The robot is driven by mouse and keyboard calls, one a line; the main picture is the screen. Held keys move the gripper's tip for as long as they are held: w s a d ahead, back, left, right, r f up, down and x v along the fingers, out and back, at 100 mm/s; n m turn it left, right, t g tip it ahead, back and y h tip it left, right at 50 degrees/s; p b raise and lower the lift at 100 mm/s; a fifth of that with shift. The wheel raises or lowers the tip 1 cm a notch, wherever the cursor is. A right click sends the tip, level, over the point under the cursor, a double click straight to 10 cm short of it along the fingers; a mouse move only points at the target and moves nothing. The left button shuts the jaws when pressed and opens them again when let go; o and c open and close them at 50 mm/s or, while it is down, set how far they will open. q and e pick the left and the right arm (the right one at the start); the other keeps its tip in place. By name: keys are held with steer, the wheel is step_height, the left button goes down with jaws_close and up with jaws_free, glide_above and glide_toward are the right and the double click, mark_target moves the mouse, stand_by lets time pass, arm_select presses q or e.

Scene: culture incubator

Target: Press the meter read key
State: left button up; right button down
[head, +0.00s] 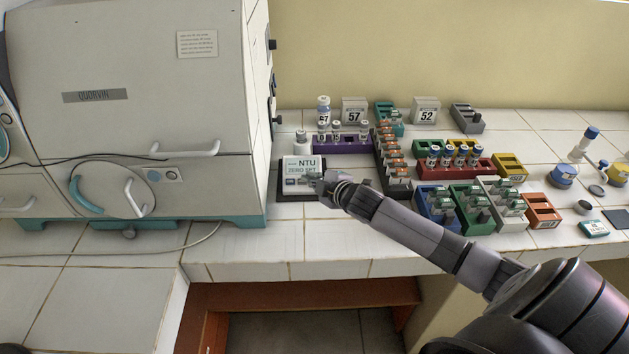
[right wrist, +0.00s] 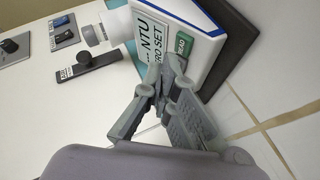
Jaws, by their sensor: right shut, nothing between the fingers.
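The meter (head: 299,168) is a small white unit on a black base, lettered "NTU" and "ZERO SET", beside the incubator's right side. Its lettered face (right wrist: 152,32) fills the upper middle of the right wrist view, with a small green lettered patch (right wrist: 183,44) near its edge. My right gripper (head: 324,184) is shut and empty at the meter's front right corner. In the right wrist view its fingertips (right wrist: 176,72) are close by the green patch; I cannot tell whether they touch. The fingers hide part of the meter's front. My left gripper is out of view.
The white incubator (head: 160,110) stands close left of the meter. A white cylinder (head: 301,137) and a purple rack (head: 342,147) with vials are behind it. Several coloured racks, such as the red rack (head: 455,167), stand to the right. Tiles in front are clear.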

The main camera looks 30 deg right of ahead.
steer(key=shift+w+f, duration=0.1)
steer(key=shift+f, duration=0.1)
stand_by(0.5)
steer(key=shift+w+d+f, duration=0.1)
steer(key=shift+f, duration=0.1)
steer(key=shift+w+d+f+b, duration=0.1)
steer(key=shift+f+b, duration=0.2)
stand_by(0.6)
stand_by(0.4)
steer(key=shift+s+a+r+p, duration=0.2)
steer(key=shift+s+r+p, duration=0.1)
steer(key=shift+r+p, duration=0.55)
steer(key=shift+f, duration=0.15)
steer(key=shift+s+r+p, duration=0.15)
steer(key=shift+r+p, duration=0.45)
steer(key=shift+p, duration=0.2)
steer(key=r+p, duration=0.1)
steer(key=s+r+p, duration=0.1)
steer(key=a+r+p, duration=0.1)
steer(key=p, duration=0.1)
steer(key=shift+s+a+r, duration=0.1)
steer(key=shift+s+r, duration=0.05)
steer(key=shift+s, duration=0.2)
